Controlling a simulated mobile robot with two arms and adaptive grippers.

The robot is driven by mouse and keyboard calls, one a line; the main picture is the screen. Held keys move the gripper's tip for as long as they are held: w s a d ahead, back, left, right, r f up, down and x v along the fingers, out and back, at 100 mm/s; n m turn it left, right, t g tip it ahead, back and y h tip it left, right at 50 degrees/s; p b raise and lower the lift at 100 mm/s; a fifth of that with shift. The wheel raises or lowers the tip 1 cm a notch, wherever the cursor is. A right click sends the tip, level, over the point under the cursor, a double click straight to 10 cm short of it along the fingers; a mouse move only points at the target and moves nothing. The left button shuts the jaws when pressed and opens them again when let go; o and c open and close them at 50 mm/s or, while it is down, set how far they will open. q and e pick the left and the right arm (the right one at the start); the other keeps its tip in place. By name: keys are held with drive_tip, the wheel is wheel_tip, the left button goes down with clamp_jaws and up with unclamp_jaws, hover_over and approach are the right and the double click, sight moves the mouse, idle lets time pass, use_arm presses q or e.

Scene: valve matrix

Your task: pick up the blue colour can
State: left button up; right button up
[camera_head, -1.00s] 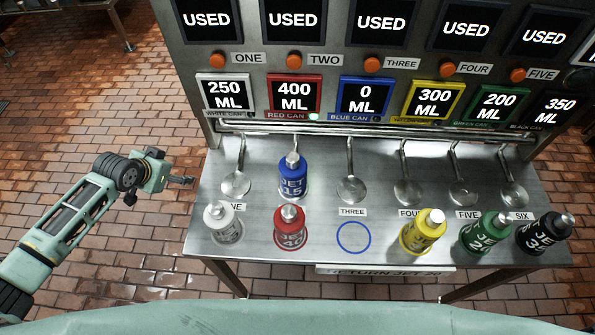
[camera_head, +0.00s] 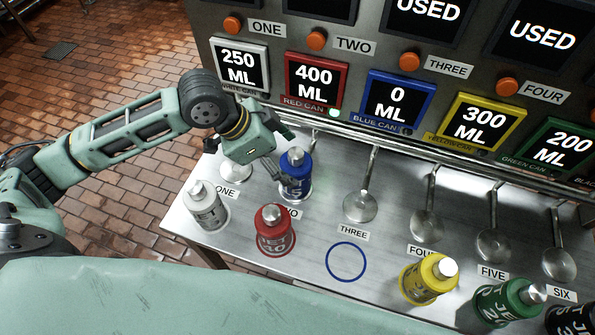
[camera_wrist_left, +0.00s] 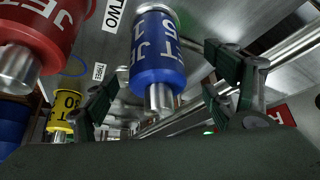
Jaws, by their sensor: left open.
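The blue can (camera_head: 296,182) stands upright on the steel table behind the red can (camera_head: 275,238), in front of the panel. It has a silver cap and also shows in the left wrist view (camera_wrist_left: 157,55), its cap pointing down in the picture. My left gripper (camera_head: 276,160) is open just left of the blue can, at about its upper height. In the left wrist view the gripper's two fingers (camera_wrist_left: 168,95) spread to either side of the can's line. The can is not clamped. Whether a finger touches it I cannot tell. My right gripper is not in view.
A white can (camera_head: 207,212) stands left of the red can. Yellow (camera_head: 428,280), green (camera_head: 508,303) and black cans stand to the right. An empty blue ring (camera_head: 346,262) is on the table near label THREE. Metal spoon-like levers (camera_head: 360,205) and the display panel are behind.

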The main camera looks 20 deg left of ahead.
use_arm(q)
drive_tip(key=shift+w+d+f, duration=0.25)
drive_tip(key=shift+d+f, duration=0.75)
drive_tip(key=shift+f, duration=0.1)
drive_tip(key=shift+p+x, duration=0.3)
drive_tip(key=shift+x, duration=0.5)
drive_tip(key=c, duration=1.9)
drive_tip(key=shift+w+r, duration=0.1)
drive_tip(key=shift+w, duration=0.05)
clamp_jaws()
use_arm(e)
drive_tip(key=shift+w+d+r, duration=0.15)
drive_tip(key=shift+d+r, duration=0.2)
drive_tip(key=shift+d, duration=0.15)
